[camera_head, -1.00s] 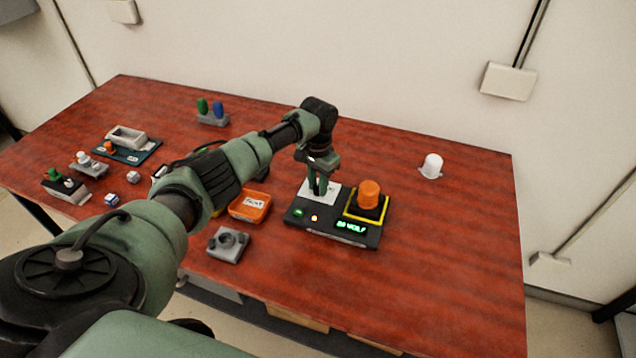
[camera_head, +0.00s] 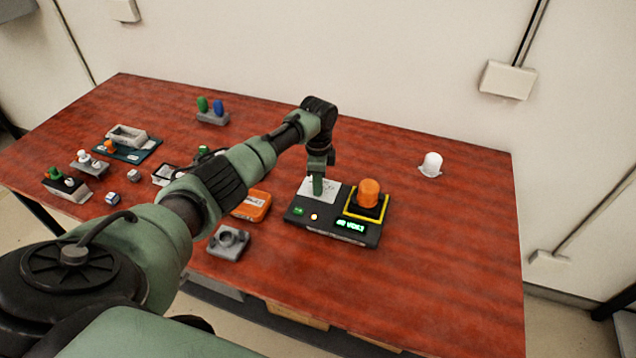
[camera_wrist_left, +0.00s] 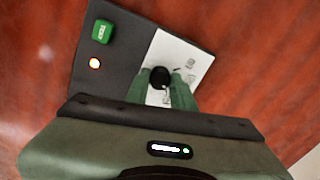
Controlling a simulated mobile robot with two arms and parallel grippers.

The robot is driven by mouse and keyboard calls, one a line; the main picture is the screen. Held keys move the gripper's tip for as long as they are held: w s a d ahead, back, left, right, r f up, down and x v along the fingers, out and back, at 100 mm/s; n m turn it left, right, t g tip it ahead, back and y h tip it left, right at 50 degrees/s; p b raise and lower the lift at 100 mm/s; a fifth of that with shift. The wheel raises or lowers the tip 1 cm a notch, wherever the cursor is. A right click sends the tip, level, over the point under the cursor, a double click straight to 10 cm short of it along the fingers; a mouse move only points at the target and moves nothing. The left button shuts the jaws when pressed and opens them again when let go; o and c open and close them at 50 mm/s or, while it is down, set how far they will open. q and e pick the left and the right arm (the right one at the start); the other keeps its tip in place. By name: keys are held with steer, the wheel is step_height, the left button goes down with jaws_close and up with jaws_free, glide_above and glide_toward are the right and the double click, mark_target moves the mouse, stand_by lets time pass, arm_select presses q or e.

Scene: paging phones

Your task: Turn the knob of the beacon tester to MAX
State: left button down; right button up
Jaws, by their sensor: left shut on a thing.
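The beacon tester (camera_head: 300,222) is a dark box on the red table, with a white dial plate (camera_head: 308,186), a green button (camera_head: 299,211), a lit orange lamp and a green display. An orange beacon (camera_head: 369,193) stands in its yellow-edged square. My left gripper (camera_head: 317,188) points down over the white plate. In the left wrist view, the round black knob (camera_wrist_left: 160,77) sits between the green fingertips (camera_wrist_left: 170,80), which are shut on it. The dial marks are partly hidden and too small to read. My right gripper is not in view.
An orange tray (camera_head: 252,207) and a grey block with a round socket (camera_head: 228,242) lie left of the tester. A white beacon (camera_head: 432,164) stands at the back right. Several small parts lie at the left.

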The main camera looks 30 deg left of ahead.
arm_select(q)
steer(key=shift+m, duration=1.5)
steer(key=shift+r, duration=0.1)
steer(key=c, duration=1.2)
jaws_free()
step_height(320, 180, up, 8)
steer(key=shift+f+b, duration=0.15)
steer(key=shift+b, duration=0.75)
